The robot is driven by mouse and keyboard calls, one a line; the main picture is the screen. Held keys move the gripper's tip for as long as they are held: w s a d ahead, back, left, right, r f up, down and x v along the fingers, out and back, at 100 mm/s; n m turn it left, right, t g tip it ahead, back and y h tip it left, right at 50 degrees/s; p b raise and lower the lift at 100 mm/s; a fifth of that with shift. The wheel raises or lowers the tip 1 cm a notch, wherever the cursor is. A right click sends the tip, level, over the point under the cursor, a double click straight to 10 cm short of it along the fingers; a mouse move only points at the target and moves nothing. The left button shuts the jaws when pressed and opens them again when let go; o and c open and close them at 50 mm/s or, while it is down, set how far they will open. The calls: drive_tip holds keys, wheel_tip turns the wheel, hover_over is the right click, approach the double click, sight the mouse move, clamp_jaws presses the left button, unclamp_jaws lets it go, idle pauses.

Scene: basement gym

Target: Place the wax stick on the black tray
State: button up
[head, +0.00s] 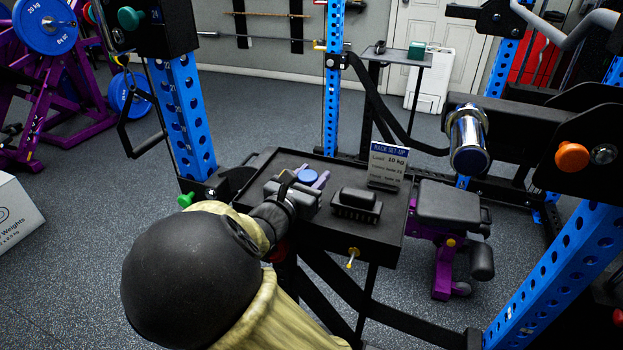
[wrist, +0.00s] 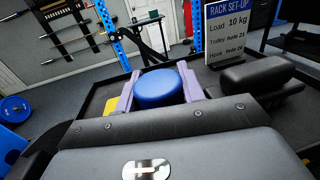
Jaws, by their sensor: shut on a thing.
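My gripper (head: 306,178) has two purple fingers, closed on either side of a blue, round-topped thing that I take to be the wax stick (head: 308,176). In the wrist view the gripper (wrist: 158,86) holds it upright, and the wax stick (wrist: 157,88) shows its blue top. Its lower part is hidden by my gripper's body. The black tray (head: 322,228) is a rimmed top on a stand directly below my gripper; it also shows in the wrist view (wrist: 104,96). I cannot tell whether the stick touches it.
A black block-shaped thing (head: 357,205) sits on the tray right of my gripper. A rack set-up card (head: 388,165) stands at its back right. Blue rack posts (head: 182,125) flank the tray. A bench (head: 448,205) is to its right. A small stand with a green box (head: 417,50) is farther back.

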drive_tip(key=o, duration=1)
drive_tip(key=shift+f, duration=0.1)
drive_tip(key=shift+s+r, duration=0.1)
drive_tip(key=shift+r, duration=0.1)
drive_tip(key=p+v, duration=0.2)
drive_tip(key=v, duration=1)
